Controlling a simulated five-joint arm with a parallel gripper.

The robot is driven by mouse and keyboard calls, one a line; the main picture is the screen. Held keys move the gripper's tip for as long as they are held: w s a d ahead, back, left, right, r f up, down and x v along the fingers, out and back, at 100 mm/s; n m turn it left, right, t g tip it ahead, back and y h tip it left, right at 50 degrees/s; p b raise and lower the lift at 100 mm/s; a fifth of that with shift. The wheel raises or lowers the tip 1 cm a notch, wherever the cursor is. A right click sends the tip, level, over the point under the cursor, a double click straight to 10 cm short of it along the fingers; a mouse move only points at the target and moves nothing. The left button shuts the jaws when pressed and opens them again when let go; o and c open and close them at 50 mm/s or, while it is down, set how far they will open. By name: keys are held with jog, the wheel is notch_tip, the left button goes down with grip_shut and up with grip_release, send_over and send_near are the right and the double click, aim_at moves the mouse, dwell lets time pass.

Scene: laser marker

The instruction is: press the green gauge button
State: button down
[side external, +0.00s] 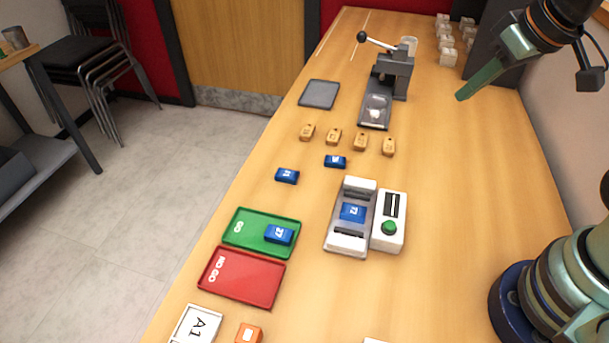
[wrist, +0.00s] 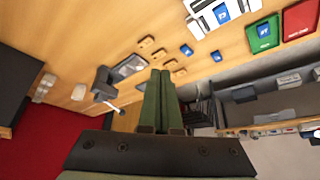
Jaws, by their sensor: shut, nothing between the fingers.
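The green gauge button (side external: 389,228) is a round dome on the white gauge box (side external: 390,208), near the middle of the bench. Beside it, the gauge cradle (side external: 346,243) holds a blue block (side external: 352,212). My gripper (side external: 461,97) is shut and empty, high at the upper right and well apart from the button. In the wrist view my green fingers (wrist: 158,72) lie together. The gauge cradle (wrist: 197,28) shows at the top edge there, and the button is out of that view.
A green GO tray (side external: 232,241) holds a blue block, with a red NO GO tray (side external: 240,278) in front. Two blue blocks and several tan blocks lie behind the gauge. A lever press (side external: 394,72) stands farther back. The bench right of the gauge is clear.

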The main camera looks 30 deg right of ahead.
jog(key=shift+a, duration=0.1)
dwell(0.3)
jog(key=n+g+h, duration=0.3)
jog(key=n+g, duration=0.9)
jog(key=n, duration=0.2)
send_over(385, 224)
notch_tip(385, 224, down, 10)
jog(key=shift+r, duration=0.25)
jog(key=shift+f, duration=0.15)
jog(key=shift+f, duration=4.25)
jog(key=shift+f, duration=0.15)
jog(key=shift+f, duration=0.25)
